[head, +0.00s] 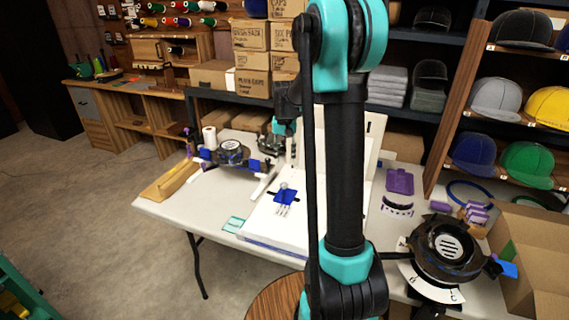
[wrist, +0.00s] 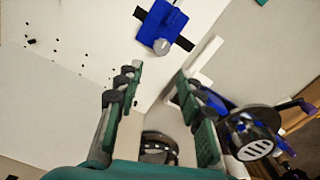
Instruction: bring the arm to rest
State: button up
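My arm (head: 346,160) rises in front of the head view and hides the middle of the worktable. My gripper (wrist: 158,82) is open in the wrist view, its green, black-tipped fingers apart with nothing between them. It hangs over the table, facing down toward a white board (wrist: 95,35). A blue block with a silver knob (wrist: 162,28) lies on the board, beyond the fingertips. It also shows in the head view (head: 285,195). A dark round device with blue parts (wrist: 250,135) is right of the fingers, apart from them.
The white worktable (head: 170,208) carries another black round device (head: 445,248) at right, a purple card (head: 399,180) and a teal card (head: 234,224). A cardboard box (head: 530,240) stands at the right edge. Shelves of caps (head: 495,97) rise behind. The floor at left is clear.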

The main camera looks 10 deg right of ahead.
jog(key=shift+r, duration=0.1)
jog(key=s+f+n+t, duration=0.1)
jog(key=s+f+t, duration=0.1)
jog(key=s, duration=1.2)
jog(key=s+f+n+t, duration=0.1)
jog(key=s+f, duration=0.3)
jog(key=s, duration=1.1)
jog(key=shift+a+n+t, duration=0.4)
jog(key=shift+t, duration=0.2)
jog(key=shift+w, duration=0.1)
